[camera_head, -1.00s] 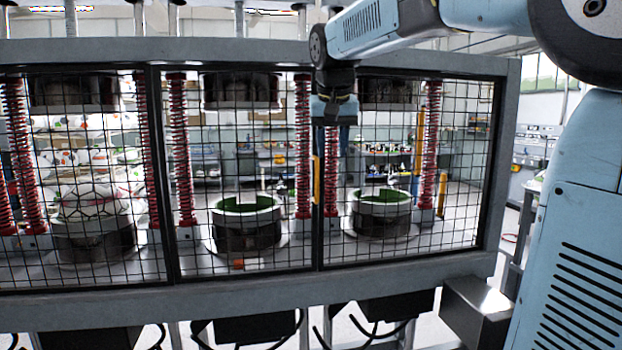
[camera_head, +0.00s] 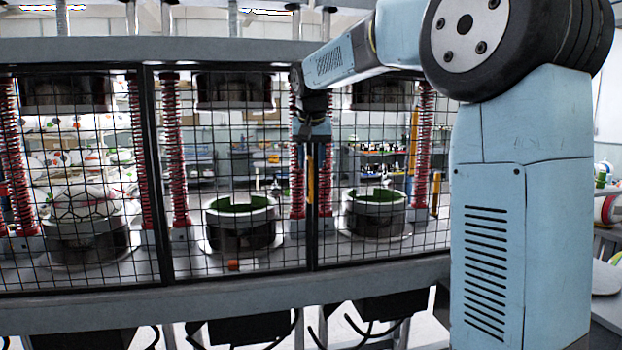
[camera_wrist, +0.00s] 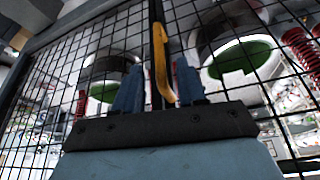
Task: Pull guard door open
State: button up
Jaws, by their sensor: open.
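The guard door is a row of black wire-mesh panels (camera_head: 237,160) in dark frames across the front of the press. A yellow handle (camera_head: 310,178) stands upright at the dividing post between the middle and right panels. My gripper (camera_head: 311,140) is in front of that post, at the upper part of the handle in the picture. In the wrist view, the two blue fingers of my gripper (camera_wrist: 158,72) are apart, with the yellow handle (camera_wrist: 160,62) showing between them. I cannot tell whether either finger touches it. The mesh looks closed.
Behind the mesh are round press moulds with green insides (camera_head: 240,215), red springs (camera_head: 171,140) and a patterned ball (camera_head: 84,204) at left. A grey beam (camera_head: 220,301) runs below the panels. A table with balls (camera_head: 606,290) is at far right.

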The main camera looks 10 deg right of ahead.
aim_at(311, 171)
jog(key=shift+x, duration=3.05)
jog(key=shift+c, duration=0.3)
grip_shut()
